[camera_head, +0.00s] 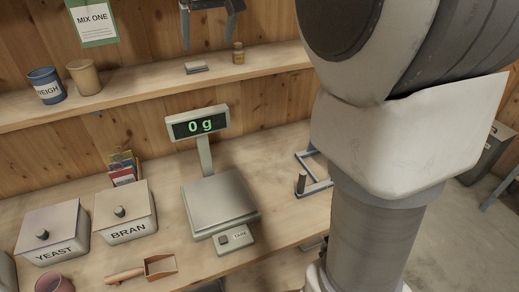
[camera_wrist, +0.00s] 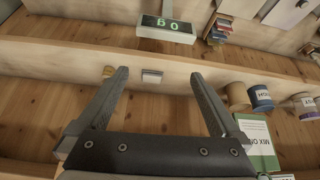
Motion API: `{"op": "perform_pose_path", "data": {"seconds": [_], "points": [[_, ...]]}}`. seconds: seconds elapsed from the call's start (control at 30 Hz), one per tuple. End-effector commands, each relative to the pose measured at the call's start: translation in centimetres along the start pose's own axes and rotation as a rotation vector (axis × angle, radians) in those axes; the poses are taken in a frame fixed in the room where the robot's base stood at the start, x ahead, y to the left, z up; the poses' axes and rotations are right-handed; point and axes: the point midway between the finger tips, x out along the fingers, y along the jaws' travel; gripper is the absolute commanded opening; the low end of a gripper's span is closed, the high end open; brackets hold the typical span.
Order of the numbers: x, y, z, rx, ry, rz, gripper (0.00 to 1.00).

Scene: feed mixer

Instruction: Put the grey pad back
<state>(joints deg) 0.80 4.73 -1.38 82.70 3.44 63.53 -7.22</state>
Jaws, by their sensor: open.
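A small grey pad (camera_head: 195,67) with a pale top lies on the upper shelf (camera_head: 140,92), left of a small amber jar (camera_head: 238,53). In the wrist view the pad (camera_wrist: 152,77) shows between my fingers but farther off, apart from them. My gripper (camera_wrist: 160,75) is open and empty. In the head view it (camera_head: 210,22) hangs at the top edge, partly cut off, above the shelf near the pad.
A scale (camera_head: 218,200) reading 0 g stands on the bench. YEAST (camera_head: 52,232) and BRAN (camera_head: 125,212) boxes and a scoop (camera_head: 160,266) are to its left. A blue WEIGH cup (camera_head: 46,85) and tan cup (camera_head: 84,78) stand on the shelf. My arm hides the right side.

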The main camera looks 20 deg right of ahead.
Motion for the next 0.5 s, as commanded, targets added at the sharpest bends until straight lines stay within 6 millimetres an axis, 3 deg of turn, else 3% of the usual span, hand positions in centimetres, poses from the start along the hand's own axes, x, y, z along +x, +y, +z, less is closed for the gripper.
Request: {"op": "perform_pose_path", "data": {"seconds": [0.2, 0.5], "points": [[-2.8, -1.0, 8.0, 0.022, -0.002, 0.006, 1.00], [-3.4, -2.2, 20.0, 0.044, -0.009, 0.019, 1.00]]}}
